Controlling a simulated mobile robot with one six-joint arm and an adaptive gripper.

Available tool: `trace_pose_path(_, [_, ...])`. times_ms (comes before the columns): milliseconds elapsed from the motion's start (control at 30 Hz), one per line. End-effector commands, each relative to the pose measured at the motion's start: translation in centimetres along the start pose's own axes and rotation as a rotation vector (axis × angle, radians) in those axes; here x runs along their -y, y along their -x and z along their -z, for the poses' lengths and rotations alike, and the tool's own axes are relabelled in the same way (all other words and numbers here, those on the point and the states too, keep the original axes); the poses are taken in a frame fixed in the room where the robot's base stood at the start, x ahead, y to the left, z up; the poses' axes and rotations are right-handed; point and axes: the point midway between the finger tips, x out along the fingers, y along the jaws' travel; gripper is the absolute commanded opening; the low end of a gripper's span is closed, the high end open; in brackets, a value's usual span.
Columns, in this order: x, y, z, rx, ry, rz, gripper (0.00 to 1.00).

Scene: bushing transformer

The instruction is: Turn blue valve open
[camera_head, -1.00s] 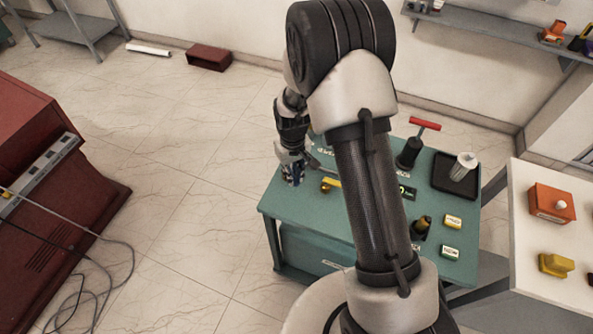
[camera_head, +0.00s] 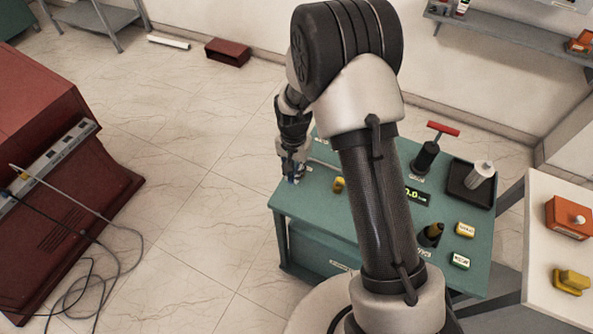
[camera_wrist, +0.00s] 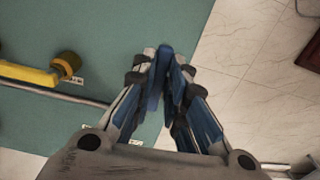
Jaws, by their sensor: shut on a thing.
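The blue valve (camera_wrist: 158,78) shows in the wrist view as a narrow blue handle standing between my fingertips, above the edge of the green table. My gripper (camera_wrist: 163,70) is shut on this handle. The blue pads on the fingers look much like it, so its exact outline is hard to tell. In the head view my gripper (camera_head: 290,174) is at the left end of the table top, and a small blue patch shows at its tip. The valve's base is hidden by the fingers.
A yellow valve handle (camera_wrist: 30,73) with a dark knob lies left of my gripper, beside a metal pipe (camera_wrist: 65,96). The green table (camera_head: 310,222) also carries a red-handled black pump (camera_head: 427,153) and a black tray (camera_head: 462,188).

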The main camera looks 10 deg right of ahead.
Motion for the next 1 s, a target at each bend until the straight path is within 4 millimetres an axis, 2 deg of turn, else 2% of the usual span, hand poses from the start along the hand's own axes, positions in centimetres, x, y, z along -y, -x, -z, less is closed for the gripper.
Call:
trace_pose_path(667, [0.36,0.07,0.10,-0.002,-0.066,0.002,0.00])
trace_pose_path(700, [0.36,0.07,0.10,-0.002,-0.066,0.002,0.14])
trace_pose_path(1000, [0.32,0.03,0.05,-0.001,-0.063,0.001,0.33])
